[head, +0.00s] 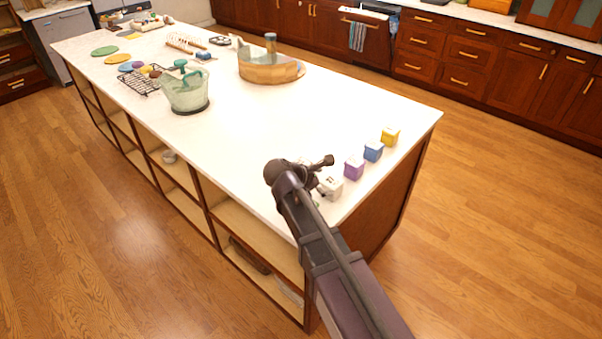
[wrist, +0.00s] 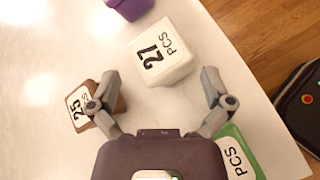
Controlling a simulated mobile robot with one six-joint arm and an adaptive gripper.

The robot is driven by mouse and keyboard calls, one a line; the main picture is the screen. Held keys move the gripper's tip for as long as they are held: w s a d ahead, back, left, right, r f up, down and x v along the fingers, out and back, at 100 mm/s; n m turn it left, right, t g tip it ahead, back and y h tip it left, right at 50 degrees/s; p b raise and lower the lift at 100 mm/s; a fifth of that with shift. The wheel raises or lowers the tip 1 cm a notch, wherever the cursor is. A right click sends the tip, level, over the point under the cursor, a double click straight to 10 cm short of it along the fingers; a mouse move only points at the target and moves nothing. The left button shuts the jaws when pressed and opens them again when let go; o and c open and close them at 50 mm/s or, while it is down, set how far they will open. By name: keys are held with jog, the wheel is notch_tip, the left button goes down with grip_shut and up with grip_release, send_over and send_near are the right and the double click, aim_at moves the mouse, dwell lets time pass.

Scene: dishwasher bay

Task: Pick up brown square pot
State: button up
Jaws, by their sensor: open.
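The brown square pot (wrist: 78,106) stands on the white countertop at the left of the wrist view, with a white label reading 25. My gripper (wrist: 158,85) is open and empty above the counter. Its left finger overlaps the right side of the brown pot in the picture; I cannot tell whether they touch. A white pot labelled 27 PCS (wrist: 160,55) shows ahead, between and beyond the fingertips. In the head view I cannot make out the brown pot; my arm covers that area.
A green pot (wrist: 240,155) is beside my right finger, near the counter edge. Purple (head: 354,168), blue (head: 373,151) and yellow (head: 390,136) pots line the counter's right end. A glass pitcher (head: 186,92) and wooden basin (head: 265,72) stand farther back. The counter's middle is clear.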

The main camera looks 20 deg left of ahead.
jog(key=s+a+r+n+t, duration=0.1)
jog(key=s+a+n+t, duration=0.1)
jog(key=a, duration=0.5)
jog(key=s+a+r+n+t+y+b, duration=0.1)
jog(key=a+n+t, duration=0.1)
jog(key=a+n, duration=0.3)
jog(key=shift+s+a+r, duration=0.15)
jog(key=shift+s+a, duration=0.25)
jog(key=shift+a, duration=0.6)
jog(key=shift+b+x, duration=1.9)
jog(key=shift+x, duration=2.45)
jog(key=shift+b+x, duration=1.05)
jog(key=shift+x, duration=1.55)
jog(key=shift+s, duration=0.1)
jog(key=c, duration=1.1)
